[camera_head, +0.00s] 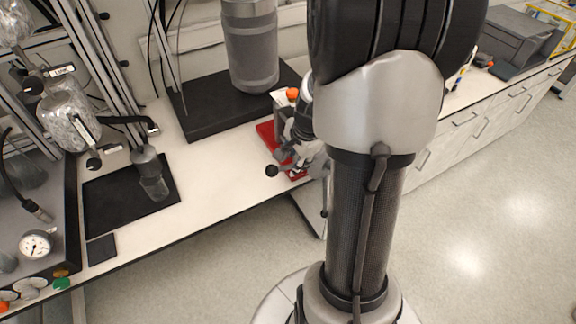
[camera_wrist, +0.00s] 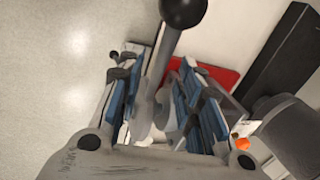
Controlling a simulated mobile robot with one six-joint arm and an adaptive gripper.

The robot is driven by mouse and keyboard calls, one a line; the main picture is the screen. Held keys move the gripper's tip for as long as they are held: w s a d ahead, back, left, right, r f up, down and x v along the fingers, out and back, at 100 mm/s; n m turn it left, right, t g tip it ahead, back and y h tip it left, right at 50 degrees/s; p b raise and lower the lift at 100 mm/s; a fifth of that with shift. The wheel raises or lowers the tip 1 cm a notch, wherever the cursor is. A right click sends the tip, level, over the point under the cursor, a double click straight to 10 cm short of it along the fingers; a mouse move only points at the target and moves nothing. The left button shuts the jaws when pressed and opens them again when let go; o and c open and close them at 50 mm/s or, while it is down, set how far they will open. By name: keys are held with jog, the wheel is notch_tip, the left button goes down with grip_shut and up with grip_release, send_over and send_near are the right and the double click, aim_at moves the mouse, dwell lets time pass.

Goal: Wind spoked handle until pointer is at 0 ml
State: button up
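The spoked handle (camera_wrist: 170,48) shows in the wrist view as a grey spoke with a black ball knob at its end. The spoke runs down between the two blue-padded fingers of my gripper (camera_wrist: 153,88). The fingers stand apart with gaps beside the spoke, so my gripper looks open. In the head view, a black ball knob (camera_head: 271,171) juts out at the bench's front edge, by the red base (camera_head: 267,134) of the device. My gripper and arm hide much of the device there. The pointer and the ml scale cannot be made out in either view.
A grey cylindrical vessel (camera_head: 251,50) stands on a black platform (camera_head: 212,125) behind the device. An orange cap (camera_head: 292,93) is close by, also visible in the wrist view (camera_wrist: 242,144). Reactors and a gauge (camera_head: 36,244) are at left. The floor in front is clear.

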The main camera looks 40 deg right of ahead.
aim_at(292, 165)
jog(key=b+x, duration=0.1)
jog(key=x, duration=0.3)
jog(key=shift+f, duration=0.1)
jog(key=shift+c, duration=0.3)
grip_shut()
dwell(0.5)
